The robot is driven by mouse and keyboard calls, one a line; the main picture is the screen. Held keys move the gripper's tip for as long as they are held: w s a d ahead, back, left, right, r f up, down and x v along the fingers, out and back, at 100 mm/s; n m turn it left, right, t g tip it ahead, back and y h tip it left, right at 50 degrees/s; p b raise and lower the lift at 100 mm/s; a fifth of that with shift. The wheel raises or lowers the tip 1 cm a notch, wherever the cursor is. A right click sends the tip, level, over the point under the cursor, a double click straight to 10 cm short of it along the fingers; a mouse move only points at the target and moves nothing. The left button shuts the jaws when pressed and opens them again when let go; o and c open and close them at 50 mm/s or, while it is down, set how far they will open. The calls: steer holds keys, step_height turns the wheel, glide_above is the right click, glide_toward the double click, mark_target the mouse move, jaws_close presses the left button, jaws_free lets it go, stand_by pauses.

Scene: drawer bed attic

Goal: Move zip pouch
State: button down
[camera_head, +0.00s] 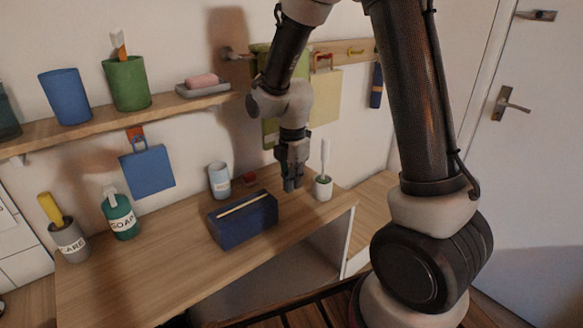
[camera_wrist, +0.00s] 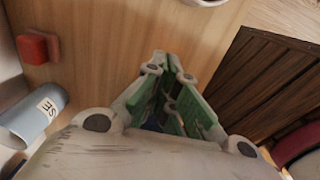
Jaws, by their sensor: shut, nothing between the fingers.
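A dark blue box-shaped pouch (camera_head: 243,222) with a pale strip along its top sits on the wooden counter (camera_head: 150,262). I take it for the zip pouch. My gripper (camera_head: 291,185) points down, to the right of the pouch and apart from it, close above the counter. In the wrist view my gripper (camera_wrist: 172,92) has its green-lined fingers drawn together at the tips, with nothing held between them. The pouch is not clearly seen in that view; only a small bluish patch shows between the finger links.
A white cup with a brush (camera_head: 323,187) stands close right of my gripper. A grey-blue cup (camera_head: 219,180) and a red block (camera_head: 249,179) stand behind the pouch. A soap bottle (camera_head: 121,218) is at left. A shelf (camera_head: 120,118) hangs above; the front left counter is clear.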

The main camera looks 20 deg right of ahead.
mark_target(218, 218)
step_height(218, 218, down, 2)
steer(key=shift+f, duration=0.1)
steer(key=a, duration=0.1)
steer(key=s+a, duration=0.1)
steer(key=a, duration=0.1)
steer(key=shift+s+a, duration=0.1)
steer(key=shift+a, duration=0.3)
steer(key=s+a, duration=0.2)
steer(key=a, duration=0.3)
steer(key=s+a, duration=0.1)
steer(key=a, duration=0.5)
steer(key=s+a, duration=0.2)
steer(key=a, duration=0.4)
steer(key=shift+s+a, duration=0.25)
steer(key=shift+s, duration=0.1)
